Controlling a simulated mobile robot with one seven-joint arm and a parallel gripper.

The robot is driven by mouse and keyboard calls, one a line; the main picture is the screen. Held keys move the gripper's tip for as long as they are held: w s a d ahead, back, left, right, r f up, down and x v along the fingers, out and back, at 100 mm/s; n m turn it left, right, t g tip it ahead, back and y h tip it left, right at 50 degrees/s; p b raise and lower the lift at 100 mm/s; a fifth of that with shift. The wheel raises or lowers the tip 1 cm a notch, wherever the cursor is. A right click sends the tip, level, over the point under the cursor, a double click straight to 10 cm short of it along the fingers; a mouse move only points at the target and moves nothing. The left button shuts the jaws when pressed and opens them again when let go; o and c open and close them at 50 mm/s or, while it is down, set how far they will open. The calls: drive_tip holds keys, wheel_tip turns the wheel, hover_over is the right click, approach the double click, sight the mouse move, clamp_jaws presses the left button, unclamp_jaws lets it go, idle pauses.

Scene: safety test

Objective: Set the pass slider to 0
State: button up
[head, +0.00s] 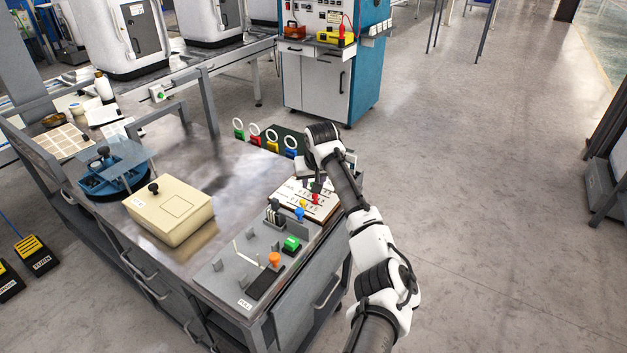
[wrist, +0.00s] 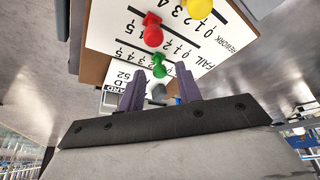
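The white slider board (wrist: 110,25) with a brown edge carries printed rows of digits. I can read "REWORK" and "FAIL"; the pass label is not readable. A green knob (wrist: 159,66) sits in the row nearest my gripper, most likely the pass slider. A red knob (wrist: 152,32) and a yellow knob (wrist: 199,8) sit in the rows beyond. My gripper (wrist: 160,72) is open, its two purple-grey fingers on either side of the green knob, with gaps visible. Contact cannot be told. In the head view the board (head: 289,191) lies at the bench's right end, partly behind my arm.
A grey panel (head: 228,268) with a green button (head: 292,244) and an orange knob (head: 274,259) lies in front of the board. A cream box (head: 170,210) stands left. Coloured tags with rings (head: 271,143) stand behind. Open floor lies right.

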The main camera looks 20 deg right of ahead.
sight(303, 189)
clamp_jaws()
drive_tip(key=shift+w+a+r+p, duration=0.1)
drive_tip(key=shift+w+a+p, duration=0.25)
drive_tip(key=shift+w+a, duration=0.3)
drive_tip(key=shift+w+a+p, duration=0.3)
drive_tip(key=shift+w+a, duration=0.1)
drive_tip(key=shift+w, duration=0.4)
drive_tip(key=shift+o, duration=0.7)
unclamp_jaws()
drive_tip(key=shift+a, duration=0.1)
drive_tip(key=b+v, duration=0.2)
drive_tip(key=v, duration=1.1)
drive_tip(key=shift+s+r, duration=0.15)
drive_tip(key=shift+r, duration=0.2)
